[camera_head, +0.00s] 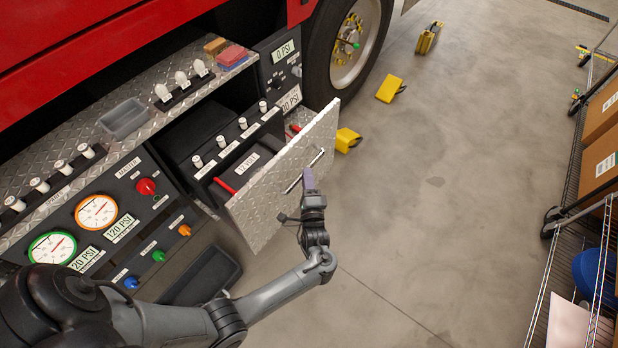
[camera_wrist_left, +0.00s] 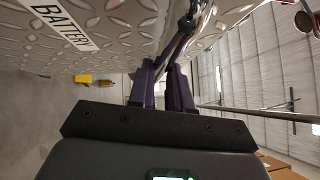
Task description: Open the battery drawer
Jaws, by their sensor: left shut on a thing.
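The battery drawer (camera_head: 275,180) has a diamond-plate metal front with a thin bar handle (camera_head: 304,170). In the head view its front stands out from the truck's side, and part of the dark interior with red parts shows behind it. In the left wrist view the plate (camera_wrist_left: 120,30) carries a white BATTERY label (camera_wrist_left: 62,22). My left gripper (camera_head: 308,178) is at the outer face of the drawer, with its purple fingers shut on the handle. The fingers also show in the left wrist view (camera_wrist_left: 165,80), where they partly hide the grip. My right gripper is not in view.
A gauge panel (camera_head: 120,215) with coloured knobs is left of the drawer. A truck wheel (camera_head: 345,50) is behind it. Yellow chocks (camera_head: 390,88) lie on the floor. A wire rack with boxes (camera_head: 598,150) stands at right. The floor in front of the drawer is clear.

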